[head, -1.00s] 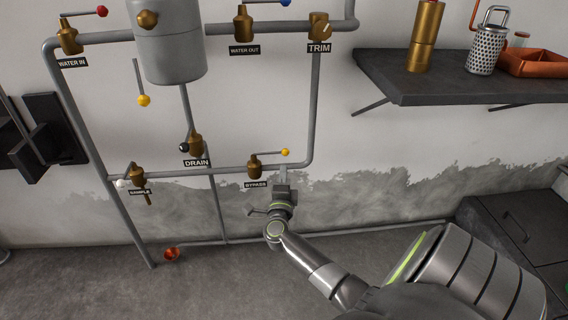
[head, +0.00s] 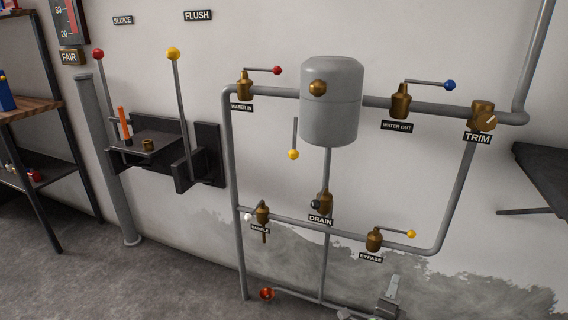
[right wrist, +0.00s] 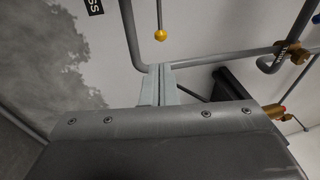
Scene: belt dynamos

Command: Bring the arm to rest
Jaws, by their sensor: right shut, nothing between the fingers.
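My right gripper (head: 393,282) shows at the bottom edge of the head view, just below and to the right of the BYPASS valve (head: 374,240). Its fingers are together with nothing between them. In the right wrist view the two pale fingers (right wrist: 157,86) also lie side by side, below the yellow ball (right wrist: 160,35) of a valve lever, apart from it. Most of my right arm is cut off in the head view. My left gripper is in neither view.
Grey wall pipes carry a tank (head: 330,100) and several brass valves, including the TRIM valve (head: 483,115) and DRAIN valve (head: 324,202). Two tall levers stand by a black bracket (head: 207,155) at left. A dark shelf (head: 545,170) juts out at right. Floor at lower left is clear.

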